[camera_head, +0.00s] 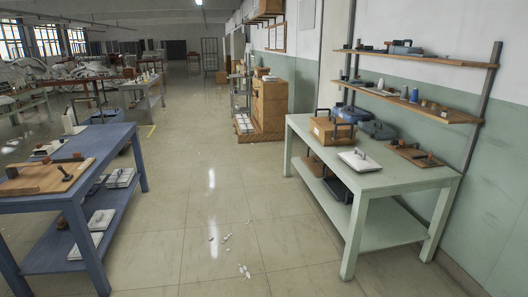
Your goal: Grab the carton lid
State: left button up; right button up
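A brown box that looks like a carton (331,132) sits on the pale green table (385,183) at the right, near its back left part. Thin dark bars or handles show around it. I cannot tell whether its top is a separate lid. A flat white panel (360,160) with a small dark knob lies in front of it on the same table. Neither of my grippers is in view.
A blue table (110,148) at the left carries a wooden board (47,178). Wall shelves (415,58) with spools hang above the green table. Stacked brown boxes (270,103) stand farther back. The aisle floor (200,190) is mostly clear, with small white scraps (243,270).

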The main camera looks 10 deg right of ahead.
aim_at(327, 124)
jog(key=i+z, duration=0.15)
jog(key=i, duration=1.7)
